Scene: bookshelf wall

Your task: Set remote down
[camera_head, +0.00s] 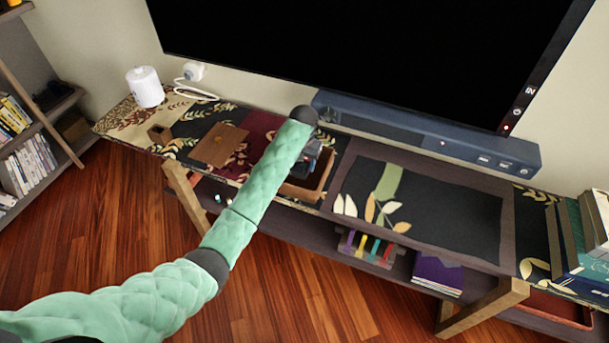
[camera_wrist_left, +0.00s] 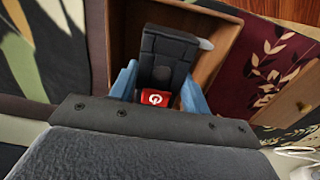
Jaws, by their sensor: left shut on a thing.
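The remote (camera_wrist_left: 168,50) is black with a red power-button end, seen in the left wrist view. My left gripper (camera_wrist_left: 160,84) has its blue fingers shut on both sides of it. An open wooden tray (camera_wrist_left: 120,22) lies behind the remote. In the head view my left gripper (camera_head: 311,158) is over the same wooden tray (camera_head: 292,190) on the TV stand, partly hidden by my green arm. The remote is hard to make out there. I cannot tell whether it touches the tray's bottom. My right gripper is out of view.
A dark soundbar (camera_head: 420,133) runs along the back beneath the large TV (camera_head: 350,50). A dark mat with a leaf print (camera_head: 430,210) lies right of the tray. A wooden board (camera_head: 219,145), a small wooden box (camera_head: 160,134) and a white cylinder (camera_head: 146,88) stand left.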

